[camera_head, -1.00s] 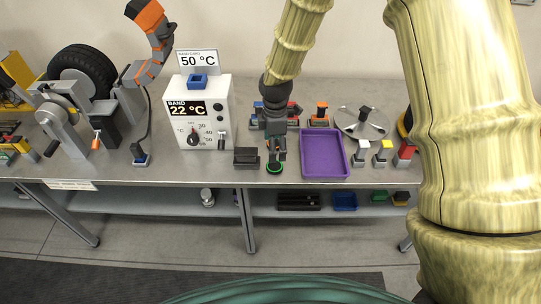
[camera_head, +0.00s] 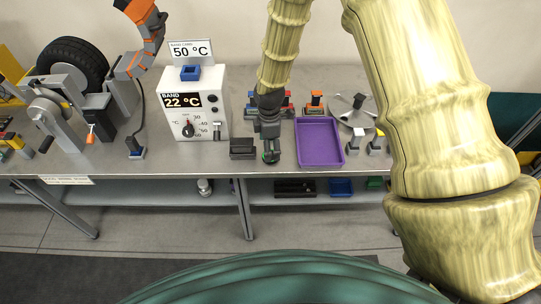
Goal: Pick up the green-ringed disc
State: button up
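The green-ringed disc (camera_head: 271,158) lies near the front edge of the grey bench, between a small dark block and the purple tray. Only a little of its green ring shows, because my gripper (camera_head: 270,153) is over it and hides most of it. The gripper points down, with its fingertips at or just above the disc. The fingers look close together, but I cannot tell whether they are open or shut on the disc.
The dark block (camera_head: 242,148) stands close on the left and the purple tray (camera_head: 320,142) close on the right. The white temperature box (camera_head: 195,105) is further left. Several small coloured items stand behind my gripper. The bench front edge is just below the disc.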

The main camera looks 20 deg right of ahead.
jog(key=shift+d+f+p, duration=0.15)
jog(key=shift+f+p, duration=0.75)
jog(key=shift+f, duration=1.25)
jog(key=shift+c, duration=0.4)
jog(key=c, duration=1)
